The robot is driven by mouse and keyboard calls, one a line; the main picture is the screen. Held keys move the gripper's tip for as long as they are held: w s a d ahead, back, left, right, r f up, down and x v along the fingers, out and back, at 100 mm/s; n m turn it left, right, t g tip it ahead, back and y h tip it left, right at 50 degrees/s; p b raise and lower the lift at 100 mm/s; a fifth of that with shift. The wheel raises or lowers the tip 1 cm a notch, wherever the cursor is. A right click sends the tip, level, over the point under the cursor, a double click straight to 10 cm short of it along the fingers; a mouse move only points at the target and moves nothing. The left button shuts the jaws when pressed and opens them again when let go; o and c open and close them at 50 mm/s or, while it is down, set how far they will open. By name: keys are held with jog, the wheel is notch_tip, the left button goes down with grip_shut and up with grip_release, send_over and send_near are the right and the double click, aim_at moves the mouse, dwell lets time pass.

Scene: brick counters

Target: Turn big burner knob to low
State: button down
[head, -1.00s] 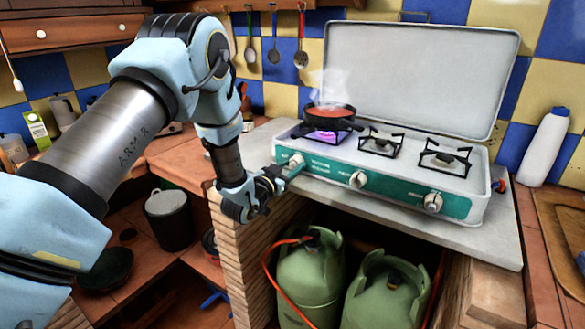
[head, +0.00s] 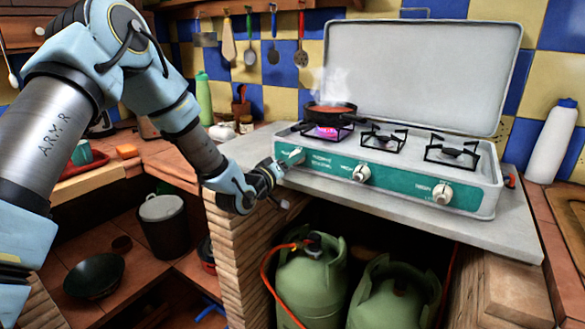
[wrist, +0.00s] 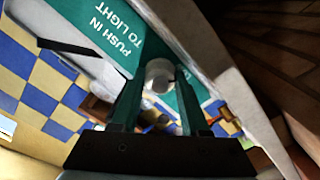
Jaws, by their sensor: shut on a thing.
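The left knob (head: 296,156) of the camping stove (head: 395,178) is pale and round, at the left end of the green front panel. My gripper (head: 282,165) reaches it from the lower left. In the wrist view the knob (wrist: 159,75) sits between my two fingers (wrist: 158,90), which are shut on it; "PUSH IN TO LIGHT" is printed beside it. The knob's exact angle is hard to read. A purple-pink flame (head: 328,132) burns on the left burner, under a steaming pan of red food (head: 331,109).
Two more knobs (head: 361,172) (head: 442,193) sit farther right on the panel. Green gas cylinders (head: 311,285) with an orange hose stand below the counter (head: 400,207). A brick pillar (head: 247,260) is under my gripper. The stove's lid (head: 420,75) stands open behind.

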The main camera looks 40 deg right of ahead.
jog(key=shift+n+b, duration=0.6)
jog(key=shift+n, duration=0.9)
jog(key=shift+c, duration=2)
grip_release()
jog(key=b+v, duration=0.2)
jog(key=v, duration=0.9)
jog(key=shift+d, duration=0.1)
